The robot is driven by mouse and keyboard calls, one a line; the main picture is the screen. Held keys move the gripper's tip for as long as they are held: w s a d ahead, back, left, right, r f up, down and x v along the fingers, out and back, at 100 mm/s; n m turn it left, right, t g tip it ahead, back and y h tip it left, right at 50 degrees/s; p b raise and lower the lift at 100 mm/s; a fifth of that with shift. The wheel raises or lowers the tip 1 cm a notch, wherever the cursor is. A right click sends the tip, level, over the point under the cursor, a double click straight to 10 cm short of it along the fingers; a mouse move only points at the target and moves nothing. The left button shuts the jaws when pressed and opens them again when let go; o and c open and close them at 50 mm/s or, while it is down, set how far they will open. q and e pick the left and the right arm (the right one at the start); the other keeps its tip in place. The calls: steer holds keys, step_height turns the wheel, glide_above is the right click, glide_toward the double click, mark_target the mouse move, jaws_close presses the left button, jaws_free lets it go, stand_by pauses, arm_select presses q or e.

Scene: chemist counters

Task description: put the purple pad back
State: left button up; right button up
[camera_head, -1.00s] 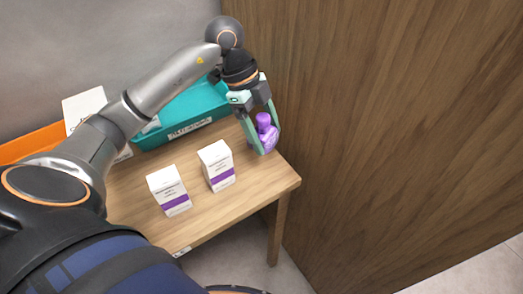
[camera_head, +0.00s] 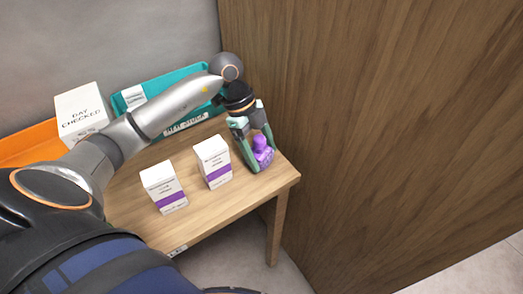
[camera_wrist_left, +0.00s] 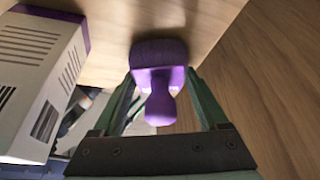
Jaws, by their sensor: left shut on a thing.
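The purple pad (camera_head: 262,154) is a stamp-like piece with a knob on top. It also shows in the left wrist view (camera_wrist_left: 160,80), between the fingers. My left gripper (camera_head: 255,158) is shut on it at the right end of the wooden table (camera_head: 240,200), near the dark wood wall. The pad is at or just above the table top; I cannot tell whether it touches. The fingers hide part of its sides. My right gripper is not in view.
Two white boxes with purple bands (camera_head: 164,187) (camera_head: 212,162) stand left of the gripper. The wooden panel (camera_head: 370,130) bounds the right side.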

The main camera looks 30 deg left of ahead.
arm_select(q)
steer(key=o, duration=1.4)
steer(key=p+v, duration=0.1)
steer(key=v, duration=1.1)
steer(key=shift+r, duration=0.15)
